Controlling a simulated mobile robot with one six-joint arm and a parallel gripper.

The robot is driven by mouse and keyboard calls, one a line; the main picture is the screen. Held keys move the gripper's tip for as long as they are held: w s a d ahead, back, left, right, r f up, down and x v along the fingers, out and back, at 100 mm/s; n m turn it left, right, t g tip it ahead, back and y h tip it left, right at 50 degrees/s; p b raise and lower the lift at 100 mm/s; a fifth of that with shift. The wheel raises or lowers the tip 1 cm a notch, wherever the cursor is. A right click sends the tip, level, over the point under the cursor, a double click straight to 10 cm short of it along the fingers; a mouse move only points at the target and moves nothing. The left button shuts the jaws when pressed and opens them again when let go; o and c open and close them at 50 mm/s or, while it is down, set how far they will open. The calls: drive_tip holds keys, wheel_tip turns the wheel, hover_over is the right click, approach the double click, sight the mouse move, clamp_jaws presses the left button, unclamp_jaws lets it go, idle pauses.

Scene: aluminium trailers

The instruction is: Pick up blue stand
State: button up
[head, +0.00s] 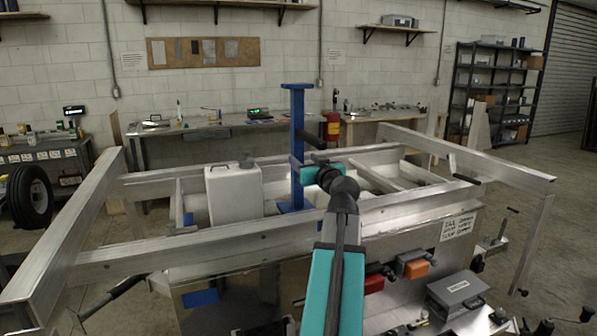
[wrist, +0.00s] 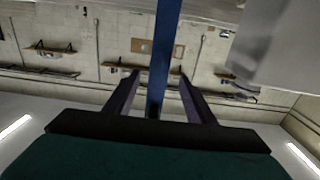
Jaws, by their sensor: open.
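The blue stand (head: 297,130) is an upright blue post with a flat top plate. It stands inside the aluminium trailer frame (head: 240,240), beside a white box. My gripper (head: 298,168) is at the post's lower half in the head view, partly hidden by my arm. In the wrist view the blue stand (wrist: 166,50) rises between the two dark fingers of my gripper (wrist: 157,88), which are apart with space on both sides of the post. The head view shows the stand's base only partly.
The white box (head: 233,193) stands left of the post. Trailer rails (head: 470,160) surround the area. An orange lamp (head: 413,264) and a grey box (head: 460,295) are at the front right. Workbenches (head: 225,128) line the back wall.

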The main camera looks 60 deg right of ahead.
sight(300, 155)
drive_tip(key=shift+w+d, duration=0.4)
drive_tip(key=shift+w, duration=0.1)
drive_tip(key=shift+p+x, duration=1.15)
drive_tip(key=shift+x, duration=0.7)
drive_tip(key=shift+w+d, duration=0.5)
drive_tip(key=shift+d, duration=0.05)
drive_tip(key=shift+c, duration=0.3)
clamp_jaws()
